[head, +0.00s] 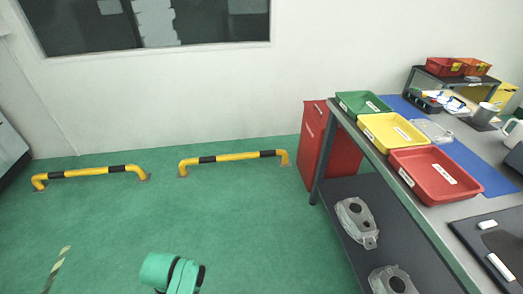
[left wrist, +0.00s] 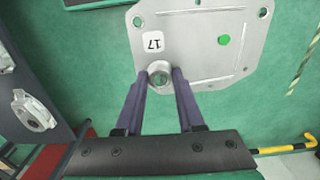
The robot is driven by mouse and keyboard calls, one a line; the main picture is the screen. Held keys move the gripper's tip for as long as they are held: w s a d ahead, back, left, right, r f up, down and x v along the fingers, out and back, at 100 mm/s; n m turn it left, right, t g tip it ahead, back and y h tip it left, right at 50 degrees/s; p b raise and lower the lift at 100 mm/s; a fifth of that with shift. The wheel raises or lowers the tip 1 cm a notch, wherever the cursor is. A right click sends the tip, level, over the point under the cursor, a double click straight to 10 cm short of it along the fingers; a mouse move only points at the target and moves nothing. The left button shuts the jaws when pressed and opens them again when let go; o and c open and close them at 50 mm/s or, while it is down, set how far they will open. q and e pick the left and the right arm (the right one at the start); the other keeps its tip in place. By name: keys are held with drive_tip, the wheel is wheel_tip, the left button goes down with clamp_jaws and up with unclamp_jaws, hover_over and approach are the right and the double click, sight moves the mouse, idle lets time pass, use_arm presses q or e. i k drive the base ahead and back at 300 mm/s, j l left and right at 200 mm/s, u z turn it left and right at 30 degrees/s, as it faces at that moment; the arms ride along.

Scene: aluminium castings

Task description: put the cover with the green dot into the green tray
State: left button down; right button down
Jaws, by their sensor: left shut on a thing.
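In the left wrist view my left gripper (left wrist: 160,82) is shut on the round boss of a flat grey metal cover (left wrist: 195,50). The cover has a green dot (left wrist: 224,40) and a white label reading 17, and its top edge runs out of the picture. The floor shows behind it. The green tray (head: 352,105) stands empty, apart from a label, at the far left end of the bench in the head view. The head view shows only a green part of my arm at the bottom, not the held cover. My right gripper is not in view.
An empty yellow tray (head: 383,137) and an empty red tray (head: 422,182) stand beside the green one. A casting (head: 432,130) lies behind them. Castings (head: 355,218) lie on the lower shelf (head: 395,230). A red cabinet (head: 335,150) and yellow-black floor rails (head: 235,157) stand nearby. Open floor lies left.

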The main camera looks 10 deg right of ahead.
sight(361, 107)
drive_tip(key=i+j+z, duration=0.1)
drive_tip(key=i, duration=0.4)
drive_tip(key=i+j+z, duration=0.1)
drive_tip(key=i, duration=0.45)
drive_tip(key=i+j, duration=0.15)
drive_tip(key=i, duration=0.35)
drive_tip(key=i+j+z, duration=0.15)
drive_tip(key=i, duration=0.35)
drive_tip(key=i+j+z, duration=0.1)
drive_tip(key=i+j, duration=0.15)
drive_tip(key=i, duration=0.25)
